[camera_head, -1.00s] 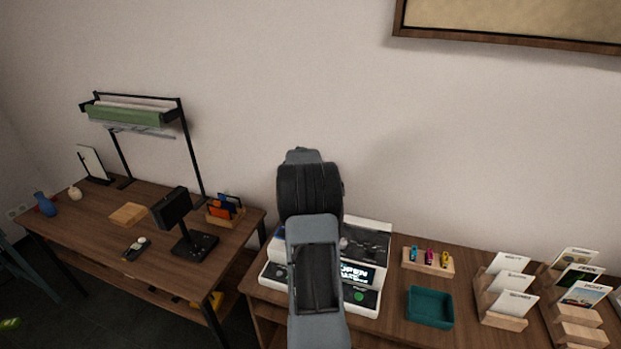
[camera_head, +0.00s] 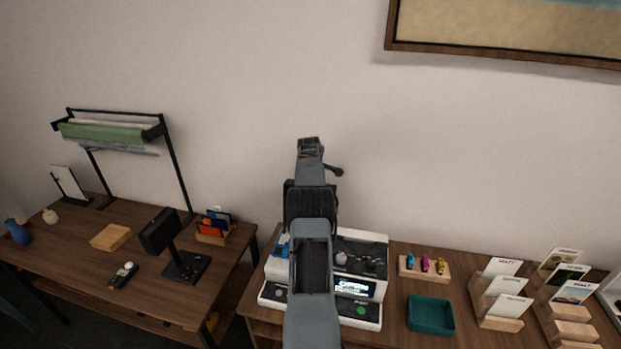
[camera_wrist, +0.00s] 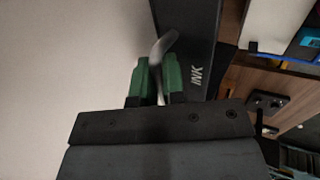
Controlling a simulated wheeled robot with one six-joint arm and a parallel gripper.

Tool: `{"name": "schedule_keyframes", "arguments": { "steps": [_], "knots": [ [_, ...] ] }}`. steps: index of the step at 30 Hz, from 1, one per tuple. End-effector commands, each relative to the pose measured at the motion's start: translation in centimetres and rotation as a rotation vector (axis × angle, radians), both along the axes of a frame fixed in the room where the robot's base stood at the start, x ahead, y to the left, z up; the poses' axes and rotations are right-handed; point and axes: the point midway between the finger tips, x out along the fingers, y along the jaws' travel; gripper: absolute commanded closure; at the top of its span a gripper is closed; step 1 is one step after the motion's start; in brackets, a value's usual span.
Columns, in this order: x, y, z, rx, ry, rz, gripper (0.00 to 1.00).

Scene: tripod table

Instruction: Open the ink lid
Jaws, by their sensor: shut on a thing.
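The ink lid (camera_wrist: 203,45) is a dark panel marked "INK" in the wrist view. A grey handle (camera_wrist: 164,42) crosses in front of it. My gripper (camera_wrist: 160,66) has green fingers on both sides of the handle and is shut on it. In the head view, a white machine (camera_head: 372,312) with a lit screen and a green button stands on the table behind my arm. My arm hides the machine's middle and left part, and my gripper's fingers cannot be made out there.
A teal tray (camera_head: 430,315) and a wooden holder (camera_head: 424,271) with small coloured items lie right of the machine. Card stands (camera_head: 500,320) are further right. A second table (camera_head: 75,250) on the left bears a black stand (camera_head: 186,266). The wall is close behind.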

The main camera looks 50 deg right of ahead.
Motion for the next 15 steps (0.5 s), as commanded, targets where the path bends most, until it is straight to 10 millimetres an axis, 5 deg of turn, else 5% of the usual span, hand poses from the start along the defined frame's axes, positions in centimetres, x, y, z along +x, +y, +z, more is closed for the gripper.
{"name": "schedule_keyframes", "arguments": {
  "steps": [15],
  "knots": [
    [-0.25,-0.62,-0.76,0.041,0.028,0.007,1.0]
  ]
}}
